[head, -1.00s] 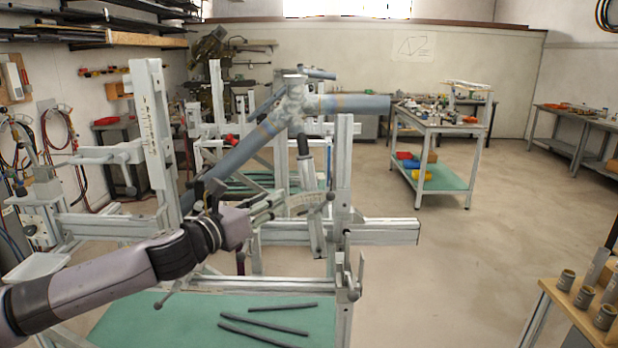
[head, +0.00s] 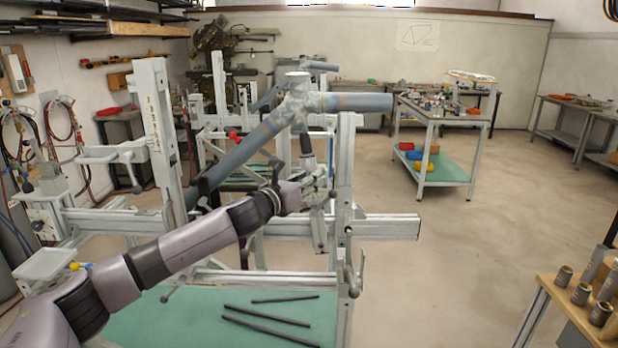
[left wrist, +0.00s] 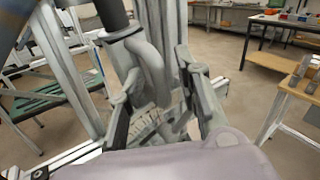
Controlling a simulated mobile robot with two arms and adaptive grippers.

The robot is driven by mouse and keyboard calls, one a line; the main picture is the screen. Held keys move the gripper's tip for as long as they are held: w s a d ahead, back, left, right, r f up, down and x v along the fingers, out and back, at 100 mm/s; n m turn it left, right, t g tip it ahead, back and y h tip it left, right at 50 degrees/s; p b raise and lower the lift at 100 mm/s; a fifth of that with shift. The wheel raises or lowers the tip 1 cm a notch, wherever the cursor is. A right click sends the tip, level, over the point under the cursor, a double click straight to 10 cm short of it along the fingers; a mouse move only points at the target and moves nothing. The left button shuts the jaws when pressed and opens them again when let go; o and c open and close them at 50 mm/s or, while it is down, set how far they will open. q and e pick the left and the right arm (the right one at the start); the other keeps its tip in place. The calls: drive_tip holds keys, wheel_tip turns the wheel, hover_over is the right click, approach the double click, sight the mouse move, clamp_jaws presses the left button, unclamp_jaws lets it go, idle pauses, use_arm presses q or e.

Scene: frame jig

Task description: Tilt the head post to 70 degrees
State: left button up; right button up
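The head post (head: 319,236) of the frame jig is a pale post with a dark upper end (head: 305,145), standing slightly tilted beside the jig's right upright. My left gripper (head: 322,186) is at its middle and partly covers it. In the left wrist view the two dark fingers (left wrist: 160,112) stand apart, with a curved grey metal part (left wrist: 150,68) and a marked scale plate (left wrist: 152,124) seen between or just beyond them. A dark rod end (left wrist: 112,14) shows above. I cannot tell whether the fingers touch anything. My right gripper is out of view.
Blue-grey frame tubes (head: 236,154) with a lugged joint sit above the gripper. The jig's right upright (head: 344,170) and horizontal rail (head: 385,228) stand close by. Several dark rods (head: 268,318) lie on the green lower shelf. Open floor lies to the right.

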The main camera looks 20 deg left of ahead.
use_arm(q)
drive_tip(key=shift+c, duration=0.5)
clamp_jaws()
drive_tip(key=shift+f, duration=0.1)
idle(0.3)
